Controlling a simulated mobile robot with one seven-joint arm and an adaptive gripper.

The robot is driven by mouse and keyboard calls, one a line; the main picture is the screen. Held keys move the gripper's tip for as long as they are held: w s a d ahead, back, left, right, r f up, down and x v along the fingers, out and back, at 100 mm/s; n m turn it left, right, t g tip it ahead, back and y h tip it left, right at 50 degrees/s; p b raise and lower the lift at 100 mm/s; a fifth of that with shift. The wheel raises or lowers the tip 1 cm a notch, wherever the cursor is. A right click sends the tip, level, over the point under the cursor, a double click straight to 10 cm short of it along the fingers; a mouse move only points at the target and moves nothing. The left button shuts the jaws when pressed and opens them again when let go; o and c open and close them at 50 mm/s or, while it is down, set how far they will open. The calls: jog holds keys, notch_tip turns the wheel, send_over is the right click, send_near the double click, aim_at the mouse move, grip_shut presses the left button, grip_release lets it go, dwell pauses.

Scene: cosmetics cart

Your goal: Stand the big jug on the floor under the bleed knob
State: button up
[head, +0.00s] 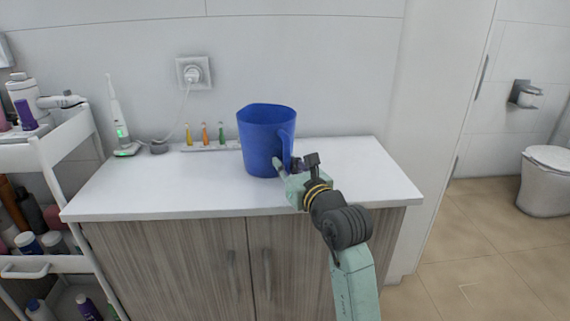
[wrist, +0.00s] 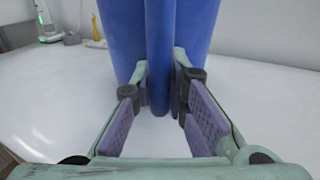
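The big blue jug (head: 262,140) stands upright on the white counter, with its handle (head: 287,146) toward my arm. My gripper (head: 285,168) is at the handle from the front right. In the wrist view, the jug's blue body (wrist: 118,38) fills the top middle. Its handle (wrist: 159,60) runs down between the two fingertips (wrist: 161,85), which press close on both sides of it. The jug's inside is hidden. I see no bleed knob in either view.
The white counter (head: 345,180) is clear to the right. Small coloured vials (head: 205,136) stand behind left, near an electric toothbrush (head: 118,120). A loaded cart (head: 45,150) stands at far left. Tiled floor (head: 490,240) is open at right, before a toilet (head: 545,185).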

jog(key=o, duration=0.4)
jog(key=shift+r, duration=0.2)
jog(key=b+v, duration=0.3)
jog(key=v, duration=0.9)
